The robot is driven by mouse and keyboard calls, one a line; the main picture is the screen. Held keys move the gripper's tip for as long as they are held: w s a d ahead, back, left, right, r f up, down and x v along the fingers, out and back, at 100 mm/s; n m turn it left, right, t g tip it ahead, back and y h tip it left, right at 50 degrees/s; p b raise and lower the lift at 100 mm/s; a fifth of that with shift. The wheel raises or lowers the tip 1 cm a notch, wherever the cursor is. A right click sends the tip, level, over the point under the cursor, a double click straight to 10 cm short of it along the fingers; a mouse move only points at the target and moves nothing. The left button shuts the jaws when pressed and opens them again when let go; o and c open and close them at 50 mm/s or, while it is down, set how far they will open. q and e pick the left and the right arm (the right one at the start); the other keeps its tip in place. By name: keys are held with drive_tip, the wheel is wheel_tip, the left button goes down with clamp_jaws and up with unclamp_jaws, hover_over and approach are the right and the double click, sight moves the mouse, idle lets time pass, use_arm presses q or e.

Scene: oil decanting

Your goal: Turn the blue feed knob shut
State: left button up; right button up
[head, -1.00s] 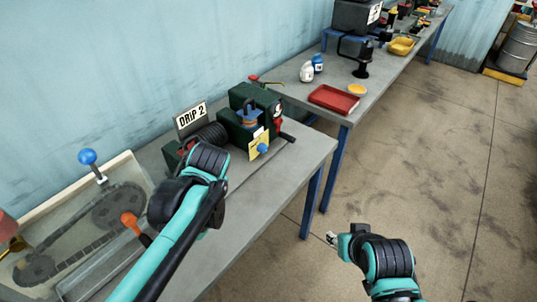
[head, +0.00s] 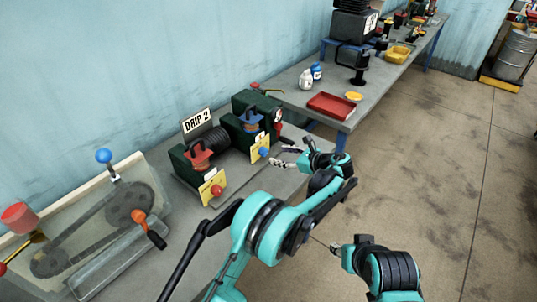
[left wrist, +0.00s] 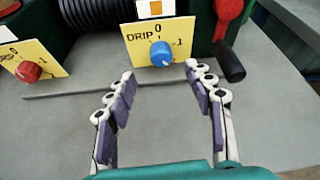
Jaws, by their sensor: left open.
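The blue feed knob (head: 264,153) sits on a yellow dial plate on the front of the green DRIP 2 unit. In the left wrist view the blue knob (left wrist: 161,52) is in front of my fingers, with "DRIP", "0" above it and "1" at its right. A small pale mark shows low on its face; I cannot read the setting surely. My left gripper (head: 277,156) is open and empty, just right of the knob in the head view. In the left wrist view my left gripper's fingertips (left wrist: 160,71) stand just short of the knob, apart from it. My right gripper (head: 334,248) hangs off the table; its jaws are too small to judge.
A red knob (head: 217,190) on a similar yellow plate is left of the blue one. A black-handled red lever (left wrist: 230,60) stands close at right in the left wrist view. A red tray (head: 332,105) lies on the farther table. The bench top before the unit is clear.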

sight(266, 153)
use_arm(q)
drive_tip(key=shift+w+f, duration=0.1)
drive_tip(key=shift+f, duration=0.15)
drive_tip(key=b+x, duration=0.2)
drive_tip(key=x, duration=0.4)
drive_tip(key=shift+w+a+b, duration=0.1)
drive_tip(key=shift+a+b, duration=0.05)
drive_tip(key=shift+b, duration=0.15)
drive_tip(key=shift+w+a+f, duration=0.2)
drive_tip(key=shift+w+a, duration=0.1)
drive_tip(key=shift+a, duration=0.1)
drive_tip(key=c, duration=1.2)
